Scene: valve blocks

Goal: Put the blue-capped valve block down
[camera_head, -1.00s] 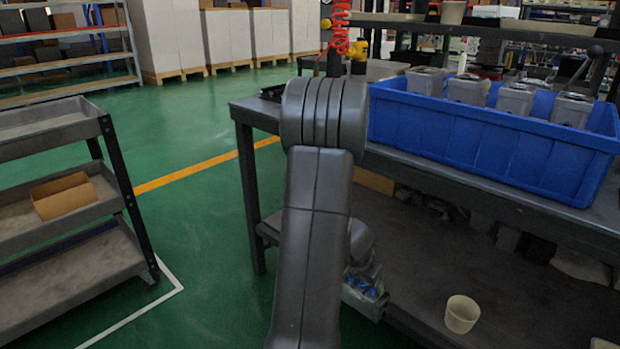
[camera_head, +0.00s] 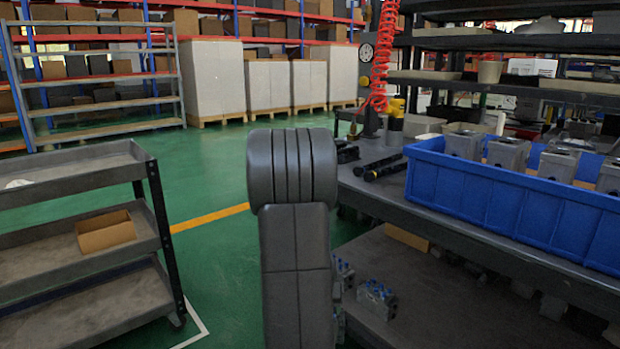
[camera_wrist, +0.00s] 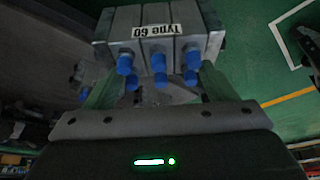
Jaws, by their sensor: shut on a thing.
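In the wrist view, my gripper (camera_wrist: 160,82) is shut on a grey valve block (camera_wrist: 165,45) with several blue caps. The block's label reads "Type 60" and appears upside down. In the head view, my arm hides the gripper. A grey valve block with blue caps (camera_head: 377,298) stands on the dark lower shelf, right of my arm. Part of another (camera_head: 343,272) shows at my arm's right edge; I cannot tell whether it is the held one. Whether the held block touches a surface is unclear.
A blue bin (camera_head: 490,205) with several grey blocks stands on the workbench top (camera_head: 385,200) at right. The lower shelf (camera_head: 440,310) has bare room right of the standing block. A grey shelf cart (camera_head: 70,170) stands at left, with green floor between.

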